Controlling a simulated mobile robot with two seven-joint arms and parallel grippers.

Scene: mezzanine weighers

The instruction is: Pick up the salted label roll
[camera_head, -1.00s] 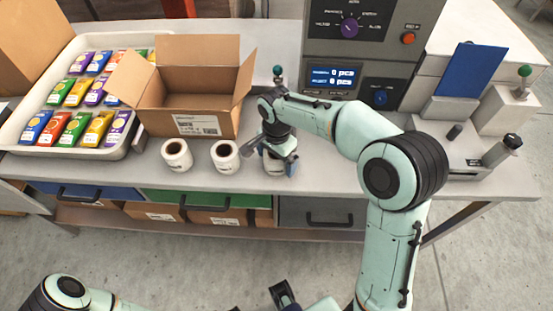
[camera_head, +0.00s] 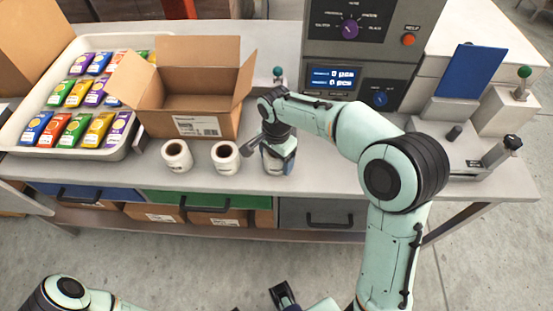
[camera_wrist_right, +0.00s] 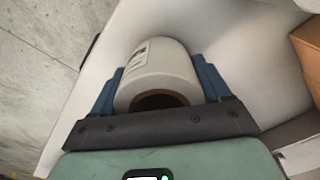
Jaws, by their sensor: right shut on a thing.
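Three white label rolls stand in a row near the front edge of the bench: a left roll (camera_head: 177,156), a middle roll (camera_head: 226,158) and a right roll (camera_head: 273,163). I cannot read which one is salted. My right gripper (camera_head: 279,158) is shut on the right roll, with a blue finger on each side. In the right wrist view the held roll (camera_wrist_right: 160,72) sits between the fingers, with dark print on its side and its dark core opening showing. A dark part at the bottom edge appears to be my left gripper (camera_head: 284,295); its jaws are unclear.
An open cardboard box (camera_head: 190,119) stands behind the rolls. A white tray (camera_head: 12,138) of colourful packets lies to the left. A grey weigher (camera_head: 375,45) with dials stands behind my right arm, and a clamp-like device (camera_head: 480,160) is at the right.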

